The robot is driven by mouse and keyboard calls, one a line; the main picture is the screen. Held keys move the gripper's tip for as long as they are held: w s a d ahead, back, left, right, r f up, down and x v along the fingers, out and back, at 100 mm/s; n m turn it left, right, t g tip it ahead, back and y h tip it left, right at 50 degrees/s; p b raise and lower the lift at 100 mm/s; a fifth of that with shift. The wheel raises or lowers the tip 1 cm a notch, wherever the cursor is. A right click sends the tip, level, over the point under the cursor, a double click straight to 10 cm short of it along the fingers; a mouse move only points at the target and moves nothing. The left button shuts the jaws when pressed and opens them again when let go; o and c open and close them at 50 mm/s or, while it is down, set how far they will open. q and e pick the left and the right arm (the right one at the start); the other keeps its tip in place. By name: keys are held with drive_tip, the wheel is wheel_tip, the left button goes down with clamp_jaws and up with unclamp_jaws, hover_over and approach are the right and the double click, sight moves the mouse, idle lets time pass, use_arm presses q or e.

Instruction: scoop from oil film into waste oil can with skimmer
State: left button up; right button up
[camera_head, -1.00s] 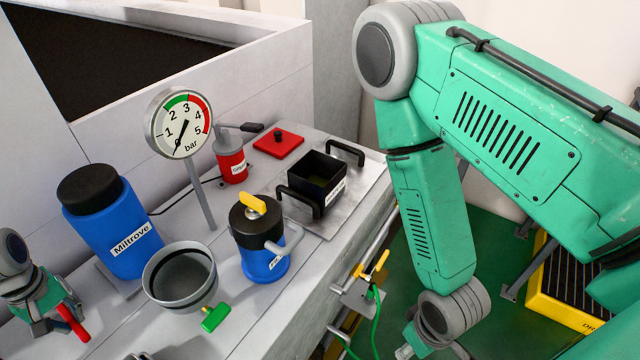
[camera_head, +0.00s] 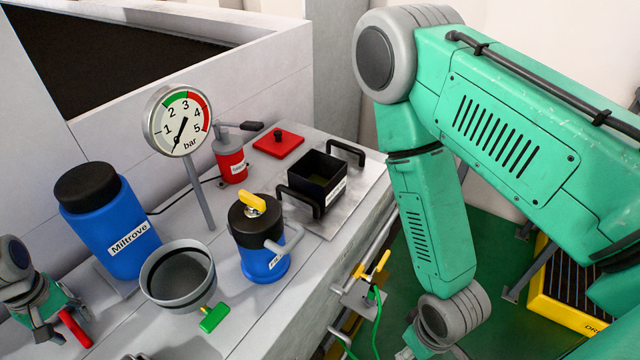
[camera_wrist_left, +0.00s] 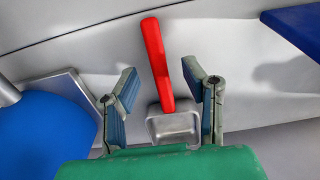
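The skimmer has a red handle (camera_wrist_left: 157,62) and a small grey metal pan (camera_wrist_left: 174,127). In the left wrist view it lies between the spread fingers of my left gripper (camera_wrist_left: 160,87), with gaps on both sides. In the head view, my left gripper (camera_head: 58,333) is at the lower left corner, and the red handle (camera_head: 75,328) shows beside it. A square black container (camera_head: 318,180) with two handles stands on the bench; its label is too small to read. A blue can (camera_head: 262,238) has a black top and yellow knob. My right gripper (camera_head: 412,350) is cut off at the bottom edge.
A blue Miltrove bottle (camera_head: 118,232), a grey bowl (camera_head: 180,275) with a green handle and a pressure gauge (camera_head: 177,121) stand near my left gripper. A red oiler (camera_head: 231,165) and a red lid (camera_head: 278,143) are farther back. A yellow-handled valve (camera_head: 379,264) projects from the bench front.

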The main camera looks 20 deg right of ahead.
sight(73, 328)
use_arm(q)
drive_tip(key=shift+a, duration=0.35)
drive_tip(key=shift+a+r, duration=0.1)
drive_tip(key=shift+r, duration=0.1)
wheel_tip(73, 328, up, 11)
drive_tip(key=shift+d+r, duration=0.2)
use_arm(e)
drive_tip(key=shift+s+a+r, duration=0.1)
drive_tip(key=shift+a+r, duration=0.1)
drive_tip(key=shift+a, duration=0.1)
